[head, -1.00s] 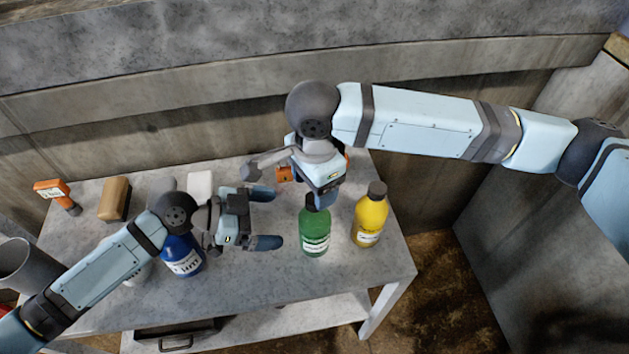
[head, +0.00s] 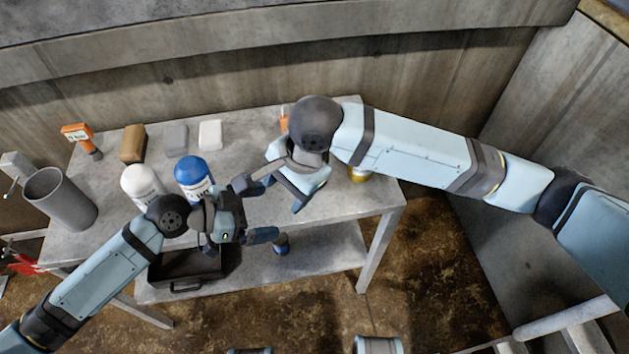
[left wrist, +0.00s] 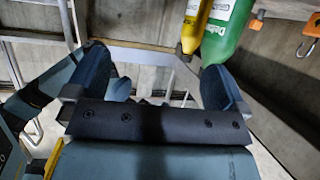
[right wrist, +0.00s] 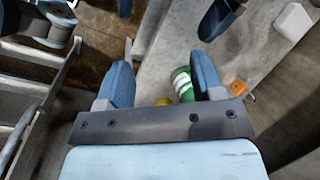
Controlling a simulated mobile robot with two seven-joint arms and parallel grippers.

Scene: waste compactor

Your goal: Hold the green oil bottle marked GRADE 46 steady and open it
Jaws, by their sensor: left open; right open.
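The green bottle shows in the right wrist view (right wrist: 183,84), between the fingers and closer to the right one, some way beyond them. It also shows in the left wrist view (left wrist: 228,28), beyond the right finger, with a white label I cannot read fully. In the head view my right arm hides it. My right gripper (head: 288,188) is open and empty, tilted down over the table's right part. My left gripper (head: 264,212) is open and empty at the table's front edge, close to the right gripper. The yellow bottle (head: 360,175) stands partly hidden behind my right arm.
On the table (head: 345,205) stand a blue bottle (head: 192,177), a white bottle (head: 140,184) and a grey bin (head: 60,200). Behind are an orange tool (head: 78,134) and brown (head: 133,143), grey (head: 175,138) and white (head: 210,134) blocks. A concrete wall closes the back.

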